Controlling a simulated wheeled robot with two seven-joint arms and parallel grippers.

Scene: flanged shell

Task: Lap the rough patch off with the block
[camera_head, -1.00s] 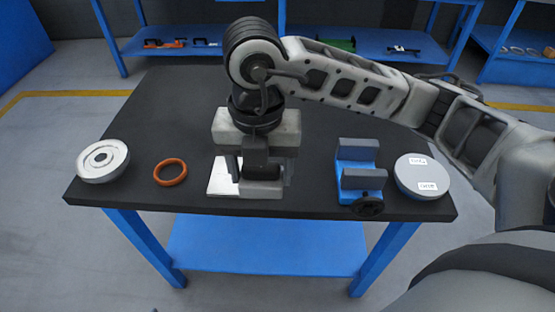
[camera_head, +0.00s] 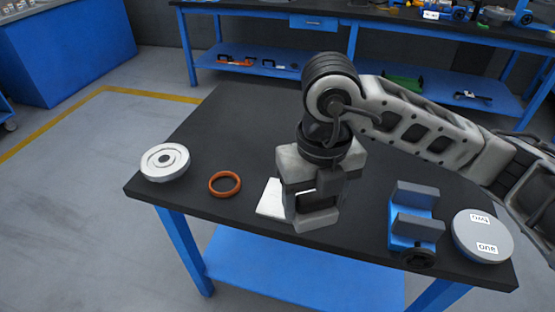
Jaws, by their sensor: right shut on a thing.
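My right gripper (camera_head: 317,200) points down near the table's front edge and is shut on a grey block (camera_head: 318,221). The block is low over the table, at the right side of a thin pale plate (camera_head: 270,200). The gripper hides part of the plate, and I cannot tell whether the block touches it. A pale round flanged part (camera_head: 165,175) with a dark centre hole lies at the table's left. No rough patch can be made out on it or on the plate. My left gripper is out of view.
An orange ring (camera_head: 225,193) lies between the flanged part and the plate. A blue vise with grey jaws (camera_head: 415,208) and a grey disc with two white labels (camera_head: 470,235) stand at the right of the dark table (camera_head: 235,125). The table's back left is clear.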

